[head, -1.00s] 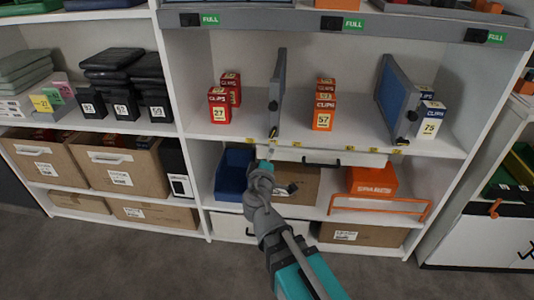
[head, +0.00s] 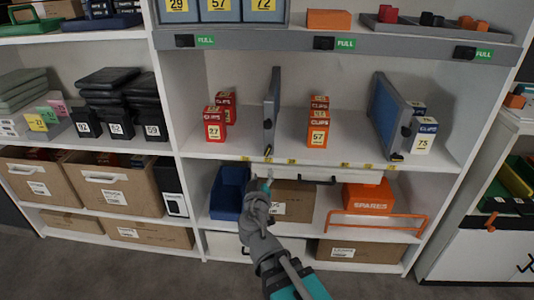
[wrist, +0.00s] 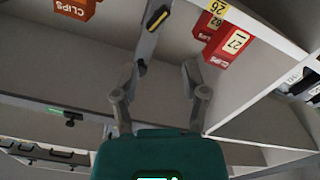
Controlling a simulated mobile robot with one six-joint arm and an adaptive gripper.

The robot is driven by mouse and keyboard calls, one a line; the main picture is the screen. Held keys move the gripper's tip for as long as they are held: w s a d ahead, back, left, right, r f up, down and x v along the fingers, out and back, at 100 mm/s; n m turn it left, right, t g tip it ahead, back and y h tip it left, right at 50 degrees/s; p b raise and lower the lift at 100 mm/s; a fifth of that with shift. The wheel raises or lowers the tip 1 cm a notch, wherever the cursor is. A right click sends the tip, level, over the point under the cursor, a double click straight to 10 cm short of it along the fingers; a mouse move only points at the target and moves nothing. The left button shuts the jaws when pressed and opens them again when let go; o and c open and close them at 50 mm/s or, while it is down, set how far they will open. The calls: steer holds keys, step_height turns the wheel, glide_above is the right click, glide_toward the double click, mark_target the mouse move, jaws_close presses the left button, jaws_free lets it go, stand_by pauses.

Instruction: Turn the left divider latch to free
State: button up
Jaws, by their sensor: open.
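The left divider (head: 271,110) is a thin grey upright panel on the middle shelf, between red and orange clip boxes. Its latch (head: 268,151), small, black and yellow, sits at its foot by the shelf's front edge. In the wrist view, which is turned over, the latch (wrist: 157,18) shows its yellow strip at the top, and a black knob (wrist: 141,68) sits on the panel's edge. My gripper (head: 264,186) is just below the shelf edge, under the latch. In the wrist view my gripper (wrist: 158,68) is open and empty, its fingers apart from the latch.
Red boxes (head: 214,124) stand left of the divider and orange boxes (head: 318,128) right of it. A second, tilted divider (head: 391,112) is farther right. Below are a blue bin (head: 228,192), a carton (head: 292,202) and an orange spares box (head: 368,197).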

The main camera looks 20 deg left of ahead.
mark_target(267, 153)
steer(key=m, duration=0.3)
steer(key=s+m, duration=0.1)
steer(key=m, duration=0.5)
steer(key=shift+s+d+f, duration=0.1)
steer(key=shift+s+d, duration=0.05)
steer(key=shift+d, duration=0.15)
steer(key=shift+x, duration=6.95)
steer(key=shift+d, duration=0.1)
steer(key=shift+c, duration=0.3)
jaws_close()
